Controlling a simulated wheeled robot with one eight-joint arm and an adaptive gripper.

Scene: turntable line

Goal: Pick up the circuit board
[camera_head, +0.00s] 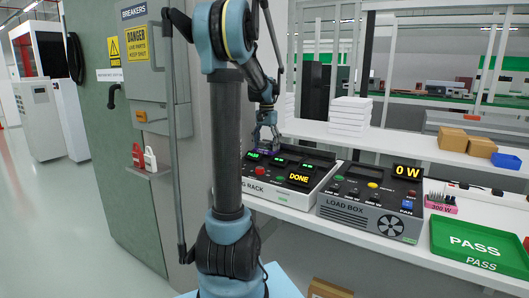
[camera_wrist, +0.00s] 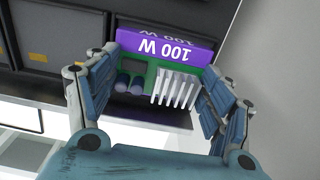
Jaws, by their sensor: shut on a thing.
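The circuit board (camera_wrist: 134,68) has a purple "100 W" face, a green base, dark round capacitors and a white finned heat sink. My gripper (camera_wrist: 168,72) is shut on it, with one blue finger at each side. In the head view my gripper (camera_head: 265,138) is over the left back of the grey rack (camera_head: 283,197), and a little purple of the board shows below the fingers. The rack's bays (camera_wrist: 60,52) lie beside the board in the wrist view. I cannot tell whether the board touches the rack. The rack shows a lit "DONE" sign (camera_head: 299,179).
The load box (camera_head: 360,216), reading "0 W", stands right of the rack. A pink "300 W" board (camera_head: 441,208) and a green "PASS" tray (camera_head: 478,243) are farther right. White stacked trays (camera_head: 350,116) and cardboard boxes (camera_head: 452,139) stand behind. A grey breaker cabinet (camera_head: 150,70) is at left.

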